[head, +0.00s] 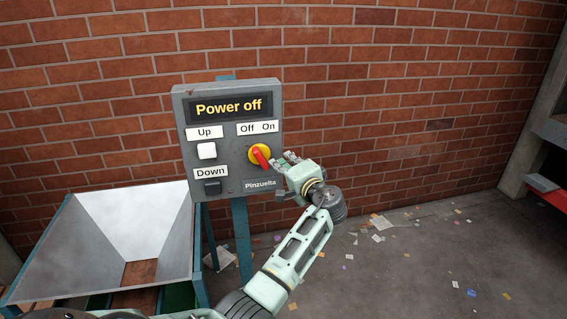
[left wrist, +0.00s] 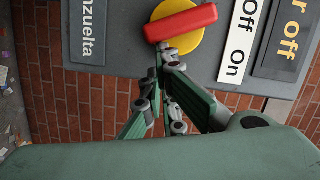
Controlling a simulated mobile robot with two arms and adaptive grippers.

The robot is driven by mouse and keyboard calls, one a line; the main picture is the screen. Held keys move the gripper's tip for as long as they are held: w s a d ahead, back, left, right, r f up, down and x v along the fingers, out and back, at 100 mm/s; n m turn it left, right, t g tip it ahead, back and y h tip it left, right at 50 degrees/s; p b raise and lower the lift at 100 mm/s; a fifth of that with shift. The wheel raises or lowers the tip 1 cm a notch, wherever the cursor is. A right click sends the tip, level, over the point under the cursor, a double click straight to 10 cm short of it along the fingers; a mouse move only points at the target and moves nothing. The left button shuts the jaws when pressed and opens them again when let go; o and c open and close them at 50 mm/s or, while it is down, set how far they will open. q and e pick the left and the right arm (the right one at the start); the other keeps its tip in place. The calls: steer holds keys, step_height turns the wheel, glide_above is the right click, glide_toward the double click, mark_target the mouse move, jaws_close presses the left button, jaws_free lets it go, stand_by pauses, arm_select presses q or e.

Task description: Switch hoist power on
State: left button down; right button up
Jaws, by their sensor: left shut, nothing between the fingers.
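The grey control box (head: 228,185) hangs in front of the brick wall, and its display (head: 228,108) reads "Power off". The red rotary switch handle (head: 261,158) sits on a yellow disc below the "Off On" label (head: 257,127), slanting from upper left to lower right. In the left wrist view, the red handle (left wrist: 182,22) lies across the yellow disc (left wrist: 188,42). My left gripper (head: 277,161) is shut and empty, just right of the switch. Its fingertips (left wrist: 163,50) are close to the disc's edge; I cannot tell whether they touch. My right gripper is out of view.
A white "Up" button (head: 206,151) and a dark "Down" button (head: 212,188) are on the box's left side. A metal hopper (head: 90,255) stands at lower left. The floor (head: 420,265) at right is open, with scattered paper scraps.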

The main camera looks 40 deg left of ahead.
arm_select(q)
steer(key=shift+s+a+f+m+t+y+b, duration=0.1)
steer(key=shift+s+f+m+y+b, duration=0.1)
steer(key=shift+f+m, duration=0.4)
steer(key=shift+s+a+f+m+t+y+b, duration=0.15)
steer(key=shift+f+m+b, duration=0.1)
steer(key=shift+m, duration=0.7)
steer(key=shift+s+a+f+m+t+y+b, duration=0.1)
steer(key=shift+f+m+b, duration=0.1)
steer(key=shift+f+m, duration=0.4)
stand_by(0.4)
steer(key=shift+s+a+f+m+y, duration=0.15)
steer(key=shift+m, duration=0.5)
steer(key=shift+s+a+f+m+y, duration=0.1)
steer(key=shift+m, duration=0.5)
steer(key=shift+s+a+f+m+t, duration=0.25)
steer(key=shift+s+m+t, duration=0.05)
steer(key=shift+m, duration=0.65)
steer(key=shift+s+a+f+m+t, duration=0.25)
steer(key=shift+m, duration=0.7)
stand_by(2.3)
